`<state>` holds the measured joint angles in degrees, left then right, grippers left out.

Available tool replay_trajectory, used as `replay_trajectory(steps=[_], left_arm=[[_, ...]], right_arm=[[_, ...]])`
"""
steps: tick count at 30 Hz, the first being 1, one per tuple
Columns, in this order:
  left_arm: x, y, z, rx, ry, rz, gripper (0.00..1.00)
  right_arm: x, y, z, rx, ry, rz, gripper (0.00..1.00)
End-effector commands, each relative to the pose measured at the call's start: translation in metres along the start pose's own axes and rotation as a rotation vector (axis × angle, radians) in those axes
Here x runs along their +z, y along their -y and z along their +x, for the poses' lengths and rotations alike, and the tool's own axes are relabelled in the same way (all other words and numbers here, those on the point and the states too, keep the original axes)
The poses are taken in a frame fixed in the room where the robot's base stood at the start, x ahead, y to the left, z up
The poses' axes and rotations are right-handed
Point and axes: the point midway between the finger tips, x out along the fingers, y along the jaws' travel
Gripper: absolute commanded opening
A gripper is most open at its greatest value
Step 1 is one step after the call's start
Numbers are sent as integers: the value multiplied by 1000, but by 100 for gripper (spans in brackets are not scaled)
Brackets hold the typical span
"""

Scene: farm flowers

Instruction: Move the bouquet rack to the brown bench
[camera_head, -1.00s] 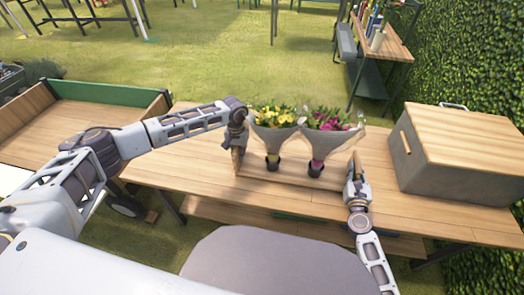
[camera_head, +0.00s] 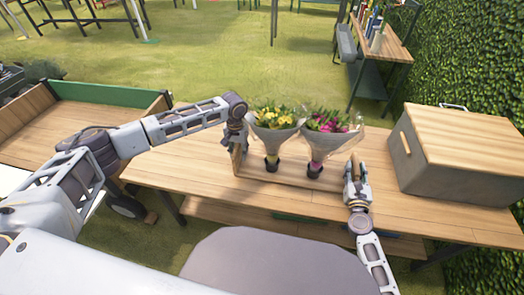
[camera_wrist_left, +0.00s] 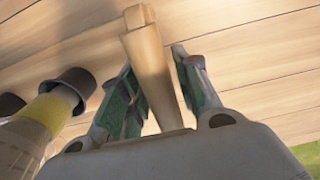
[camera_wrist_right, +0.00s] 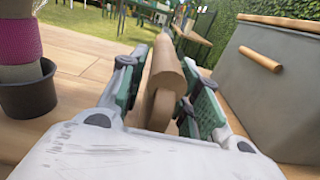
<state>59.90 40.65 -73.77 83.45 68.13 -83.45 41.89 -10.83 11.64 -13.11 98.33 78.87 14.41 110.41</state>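The bouquet rack (camera_head: 300,181) is a wooden tray with upright end panels, standing on the long wooden bench (camera_head: 430,222). It holds a yellow bouquet (camera_head: 273,117) and a pink bouquet (camera_head: 327,122), each wrapped in a cone and set in a dark pot. My left gripper (camera_head: 238,142) is at the rack's left end panel; in the left wrist view the panel (camera_wrist_left: 150,62) stands between its fingers, which look shut on it. My right gripper (camera_head: 355,175) is at the right end panel; in the right wrist view its fingers close on the panel (camera_wrist_right: 163,80).
A grey box with a wooden lid (camera_head: 458,140) stands on the bench to the right of the rack. A wooden cart bed with a green edge (camera_head: 105,92) is at the left. Another bench with bottles (camera_head: 385,50) stands far back by the hedge (camera_head: 460,50). Grass lies behind.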

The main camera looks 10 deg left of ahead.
Motion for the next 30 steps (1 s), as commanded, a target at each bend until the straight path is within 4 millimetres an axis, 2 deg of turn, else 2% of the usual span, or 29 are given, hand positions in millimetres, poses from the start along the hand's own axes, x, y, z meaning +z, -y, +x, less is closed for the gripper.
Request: replay_trajectory(steps=[18, 24, 30], left_arm=[[0, 1, -86, -1, 0, -1, 32], [0, 1, -98, -2, 1, -1, 32], [0, 1, -100, -2, 1, -1, 32]], right_arm=[[0, 0, 0, 0, -1, 0, 32], [0, 0, 0, 0, -1, 0, 32], [0, 0, 0, 0, -1, 0, 32]])
